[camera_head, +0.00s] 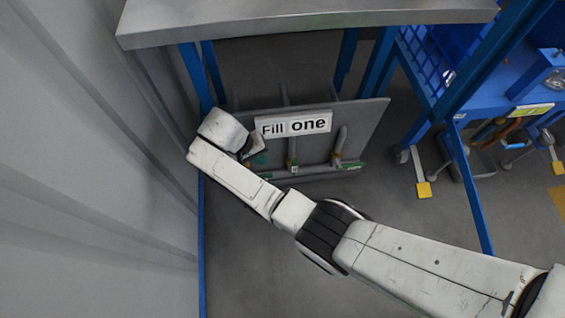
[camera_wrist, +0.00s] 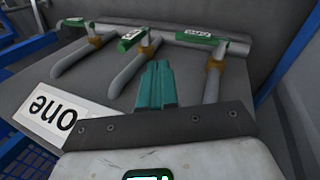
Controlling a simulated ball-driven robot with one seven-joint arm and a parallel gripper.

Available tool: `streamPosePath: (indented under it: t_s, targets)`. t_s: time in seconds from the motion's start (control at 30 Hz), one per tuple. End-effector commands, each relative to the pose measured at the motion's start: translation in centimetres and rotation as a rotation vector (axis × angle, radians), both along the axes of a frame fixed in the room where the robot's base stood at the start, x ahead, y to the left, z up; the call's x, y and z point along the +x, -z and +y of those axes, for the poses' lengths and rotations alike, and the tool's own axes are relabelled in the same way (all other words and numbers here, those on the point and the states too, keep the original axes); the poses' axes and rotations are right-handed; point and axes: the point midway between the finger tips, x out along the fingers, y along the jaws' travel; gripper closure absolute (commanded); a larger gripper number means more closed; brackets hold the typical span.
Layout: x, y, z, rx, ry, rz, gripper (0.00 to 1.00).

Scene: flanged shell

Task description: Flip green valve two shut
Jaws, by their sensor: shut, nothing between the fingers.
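Three branch pipes with brass-coloured valve bodies and green handles show upside down in the wrist view. The right green handle (camera_wrist: 199,38) lies along the cross pipe and bears a small white label. The middle green handle (camera_wrist: 132,39) is tilted, and the left green handle (camera_wrist: 75,22) is at the far left. I cannot read surely which is two. My gripper (camera_wrist: 157,68) has teal fingers, shut and empty, between the middle and right branch pipes, apparently short of the handles. In the head view my arm partly hides the panel's left side, with my gripper (camera_head: 260,159) there.
The grey panel (camera_head: 370,119) carries a "Fill one" sign (camera_head: 293,125) under a grey tabletop (camera_head: 305,22). A grey wall (camera_head: 90,130) is close on the left. Blue frame legs and a blue cart (camera_head: 520,90) stand on the right.

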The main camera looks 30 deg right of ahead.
Motion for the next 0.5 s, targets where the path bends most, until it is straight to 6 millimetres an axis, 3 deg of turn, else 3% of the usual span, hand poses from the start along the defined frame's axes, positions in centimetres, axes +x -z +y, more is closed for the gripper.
streamPosePath:
  t_s: [0.17, 0.5]
  targets:
    - [-0.1, 1.5, -0.5, 0.0, 0.001, 0.002, 1.0]
    - [-0.4, 7.7, -2.9, 0.0, 0.001, 0.003, 1.0]
